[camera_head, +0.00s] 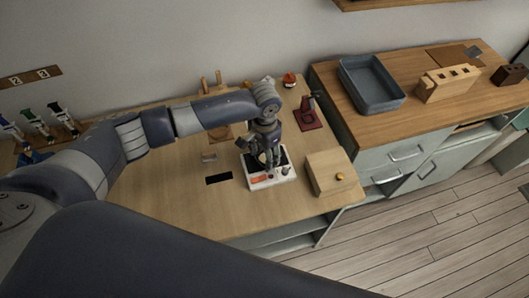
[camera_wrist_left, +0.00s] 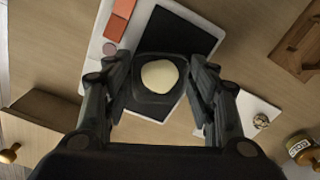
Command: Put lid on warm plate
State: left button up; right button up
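The warm plate (camera_head: 284,177) is a white device with a black top and an orange label, standing on the wooden table. In the left wrist view the warm plate (camera_wrist_left: 198,33) lies under my left gripper. My left gripper (camera_head: 263,158) points down over it, its fingers (camera_wrist_left: 161,72) spread. Between them sits a dark rounded-square dish with a cream patch (camera_wrist_left: 159,76); no clear grip on it shows. A white flat piece with a round metallic knob (camera_wrist_left: 262,121), possibly the lid, lies beside the plate. My right gripper is not in view.
A wooden box with a brass knob (camera_head: 325,172) stands right of the plate. A dark red stand (camera_head: 308,117) and an orange-topped jar (camera_head: 289,79) are behind. A wooden tray (camera_wrist_left: 298,45) lies nearby. The table's front left is mostly clear.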

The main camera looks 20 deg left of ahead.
aim_at(264, 159)
pick_arm(q)
jog(key=shift+o, duration=0.7)
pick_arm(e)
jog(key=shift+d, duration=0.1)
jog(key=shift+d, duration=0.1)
pick_arm(q)
jog(key=shift+r, duration=0.15)
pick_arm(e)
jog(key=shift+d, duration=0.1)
pick_arm(q)
jog(key=shift+r, duration=0.3)
notch_tip(264, 159, up, 12)
jog(key=b, duration=0.2)
jog(key=shift+f, duration=0.25)
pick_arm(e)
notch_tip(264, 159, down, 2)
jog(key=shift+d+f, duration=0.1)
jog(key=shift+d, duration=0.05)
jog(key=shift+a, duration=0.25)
pick_arm(q)
jog(key=shift+f, duration=0.1)
